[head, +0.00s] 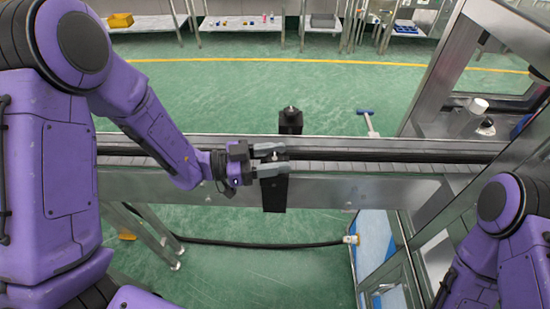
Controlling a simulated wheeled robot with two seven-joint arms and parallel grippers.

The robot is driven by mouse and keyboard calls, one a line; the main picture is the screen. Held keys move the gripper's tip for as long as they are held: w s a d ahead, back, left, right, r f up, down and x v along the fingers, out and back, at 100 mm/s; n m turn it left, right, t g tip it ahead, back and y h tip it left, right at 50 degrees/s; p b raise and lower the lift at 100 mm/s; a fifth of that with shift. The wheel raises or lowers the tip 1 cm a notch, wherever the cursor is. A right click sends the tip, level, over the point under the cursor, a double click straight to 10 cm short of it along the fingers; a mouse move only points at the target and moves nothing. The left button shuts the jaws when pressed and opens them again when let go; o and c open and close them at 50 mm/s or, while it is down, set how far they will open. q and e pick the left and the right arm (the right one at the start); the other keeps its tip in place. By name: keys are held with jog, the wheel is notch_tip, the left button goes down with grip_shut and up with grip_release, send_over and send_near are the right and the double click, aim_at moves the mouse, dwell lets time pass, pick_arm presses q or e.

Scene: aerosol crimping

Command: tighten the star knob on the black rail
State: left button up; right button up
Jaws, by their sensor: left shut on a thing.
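The black rail (400,156) runs left to right along the conveyor. A black bracket (275,196) crosses the conveyor side, and a dark post with a small top (290,120) stands just behind the rail. My left gripper (274,160) reaches in from the left at the bracket, in front of the rail. Its grey fingers point right and are shut on the star knob, which is mostly hidden between them. My right arm shows at the lower right, but its gripper is out of the picture.
The conveyor (350,184) spans the middle. A metal-framed machine (440,70) stands at the right, with a white cylinder (478,105) inside. A blue-headed tool (366,115) is behind the conveyor. A black hose (260,244) runs below it. Tables with small items stand at the back.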

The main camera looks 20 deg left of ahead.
pick_arm(q)
jog(key=o, duration=0.9)
jog(key=shift+o, duration=0.2)
jog(key=b+v, duration=0.2)
jog(key=v, duration=0.8)
jog(key=shift+a+b, duration=0.3)
jog(key=shift+b, duration=0.05)
